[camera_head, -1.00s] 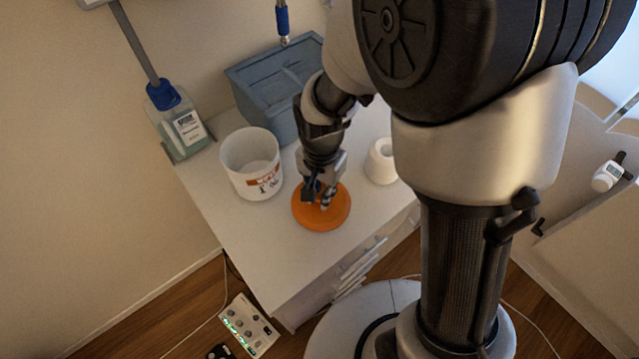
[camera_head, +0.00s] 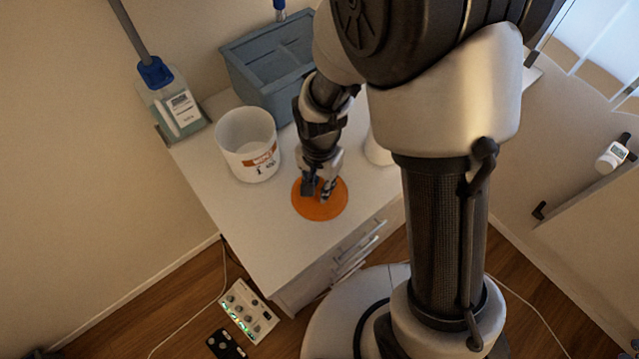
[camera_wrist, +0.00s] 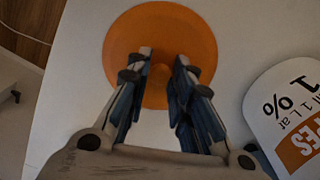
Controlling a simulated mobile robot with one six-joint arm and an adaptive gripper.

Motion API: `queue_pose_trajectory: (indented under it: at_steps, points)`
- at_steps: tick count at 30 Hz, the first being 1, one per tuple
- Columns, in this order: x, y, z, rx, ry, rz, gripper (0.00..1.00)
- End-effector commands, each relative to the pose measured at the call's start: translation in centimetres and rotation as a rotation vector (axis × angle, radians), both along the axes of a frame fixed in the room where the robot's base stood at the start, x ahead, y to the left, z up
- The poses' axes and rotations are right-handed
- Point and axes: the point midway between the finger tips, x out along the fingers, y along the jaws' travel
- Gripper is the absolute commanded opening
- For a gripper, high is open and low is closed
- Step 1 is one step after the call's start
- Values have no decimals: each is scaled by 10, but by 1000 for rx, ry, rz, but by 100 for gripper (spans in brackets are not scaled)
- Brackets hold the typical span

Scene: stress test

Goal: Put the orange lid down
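The orange lid (camera_head: 334,207) is a flat round disc over the front part of the white cabinet top. It lies level, on or very close to the surface; I cannot tell whether a small gap is left beneath it. My gripper (camera_head: 319,193) points down at the middle of the lid. In the wrist view the lid (camera_wrist: 195,38) has a small central knob, and the fingers (camera_wrist: 163,62) stand on either side of it, closed in around it. The fingers partly hide the knob.
A white tub (camera_head: 235,155) with a printed label stands left of the lid; its label shows in the wrist view (camera_wrist: 296,118). A blue-grey box (camera_head: 262,85) is behind. A white rounded object (camera_head: 377,150) is at the right, partly hidden. Bare cabinet top (camera_head: 275,240) lies in front.

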Motion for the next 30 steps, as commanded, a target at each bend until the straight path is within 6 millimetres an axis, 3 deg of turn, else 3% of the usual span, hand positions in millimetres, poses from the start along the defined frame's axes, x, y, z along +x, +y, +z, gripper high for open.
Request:
queue_pose_trajectory:
  at_steps: [6, 17, 20, 30]
  points:
    - [0, 0, 0, 0, 0, 0, 37]
    - [0, 0, 5, 0, -1, 0, 37]
    - [1, 0, 18, 1, -4, 0, 37]
    - [1, 0, 91, 1, -4, 0, 37]
